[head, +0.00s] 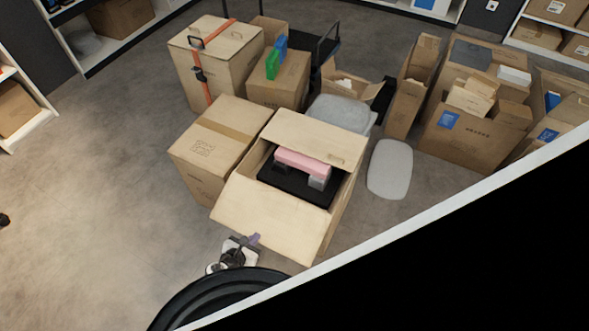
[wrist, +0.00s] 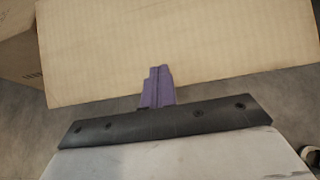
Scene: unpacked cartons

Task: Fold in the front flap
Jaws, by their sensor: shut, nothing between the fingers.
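The open carton (head: 342,215) stands in the middle of the head view with a black item (head: 290,191) and a pink and grey item (head: 303,163) inside. Its front flap (head: 268,219) spreads outward and down toward me. The back flap (head: 318,139) stands open at the far side. My gripper (head: 254,238) is at the near left edge of the front flap, its purple fingers closed together and empty. In the wrist view the fingers (wrist: 158,72) overlap the flap's broad face (wrist: 180,45) near its lower edge. I cannot tell whether they touch it.
A taped shut carton (head: 218,142) stands close on the left of the open one. A strapped carton (head: 215,65) and other cartons are behind. A grey rounded pad (head: 390,169) lies on the right. Floor at the left is clear.

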